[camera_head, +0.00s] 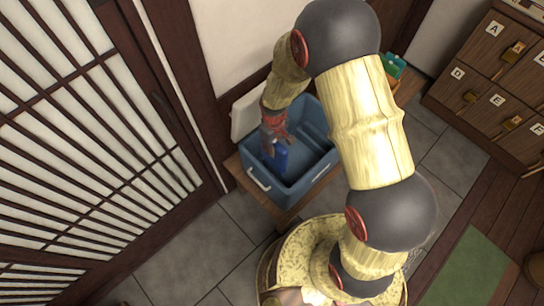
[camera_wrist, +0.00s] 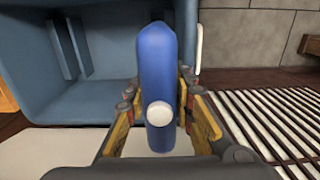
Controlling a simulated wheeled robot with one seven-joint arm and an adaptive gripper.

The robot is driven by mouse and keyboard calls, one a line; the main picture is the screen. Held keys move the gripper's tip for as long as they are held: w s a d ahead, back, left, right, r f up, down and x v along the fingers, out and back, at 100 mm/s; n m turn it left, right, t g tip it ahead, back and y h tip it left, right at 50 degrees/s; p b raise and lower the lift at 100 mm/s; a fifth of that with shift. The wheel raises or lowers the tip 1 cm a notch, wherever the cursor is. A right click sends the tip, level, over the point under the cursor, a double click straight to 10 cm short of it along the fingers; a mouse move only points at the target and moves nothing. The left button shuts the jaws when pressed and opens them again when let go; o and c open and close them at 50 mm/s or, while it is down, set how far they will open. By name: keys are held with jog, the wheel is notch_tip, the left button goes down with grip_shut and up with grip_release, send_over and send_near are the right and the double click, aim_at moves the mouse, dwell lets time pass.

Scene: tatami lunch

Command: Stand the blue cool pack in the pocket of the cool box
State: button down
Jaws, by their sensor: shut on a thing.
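The blue cool pack (camera_wrist: 157,65) with its round white cap is held upright between the fingers of my gripper (camera_wrist: 160,115) in the wrist view. In the head view the pack (camera_head: 277,157) shows below my gripper (camera_head: 272,128), over the open blue cool box (camera_head: 263,199). The box wall also shows in the wrist view (camera_wrist: 30,60). A pair of ribs (camera_wrist: 70,50) stands on the box's inside, left of the pack; they look like a pocket's edges. Whether the pack touches the box cannot be told.
The cool box stands on a wooden stand (camera_head: 236,165) beside the shoji door (camera_head: 90,150). A white lid (camera_head: 246,112) is raised behind it. Lettered wooden lockers (camera_head: 490,85) stand at the right. A green thing (camera_head: 394,65) lies behind my arm.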

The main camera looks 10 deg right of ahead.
aim_at(273, 163)
jog(key=f+b, duration=0.6)
jog(key=f, duration=0.1)
jog(key=f+b, duration=0.3)
jog(key=f, duration=0.1)
jog(key=shift+w, duration=0.4)
jog(key=shift+f+b, duration=1.5)
jog(key=shift+f, duration=0.75)
dwell(0.4)
jog(key=shift+f+b, duration=0.35)
jog(key=shift+f, duration=0.55)
jog(key=shift+f+b, duration=0.6)
jog(key=shift+f, duration=0.3)
